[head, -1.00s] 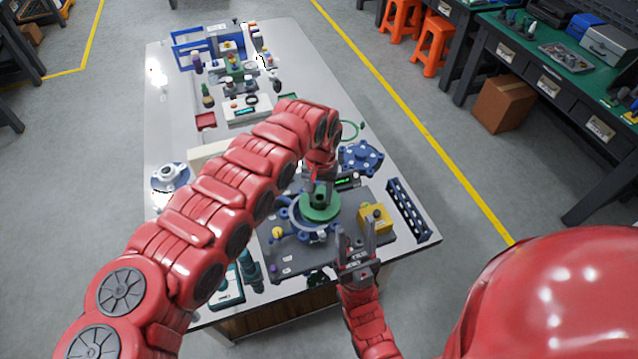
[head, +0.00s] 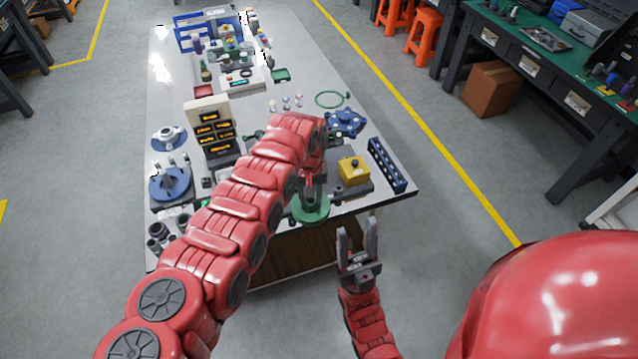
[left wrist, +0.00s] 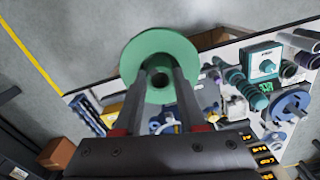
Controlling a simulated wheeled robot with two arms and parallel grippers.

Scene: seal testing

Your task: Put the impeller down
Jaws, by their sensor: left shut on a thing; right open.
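The impeller is a green disc with a hub (head: 311,209). My left gripper (head: 313,184) is shut on its hub and holds it at the table's front edge in the head view. In the left wrist view the green impeller (left wrist: 150,60) sits between the two fingertips of my left gripper (left wrist: 160,82), with floor and the table edge beyond it. My right gripper (head: 357,240) is open and empty, in front of the table edge, to the right of and nearer than the impeller.
The white table (head: 290,240) holds a yellow box (head: 353,170), a dark blue rack (head: 387,166) at the right edge, a blue flanged part (head: 343,122) and a display stack (head: 214,130). Blue fittings (head: 170,184) stand on the left. My left arm hides the table's middle.

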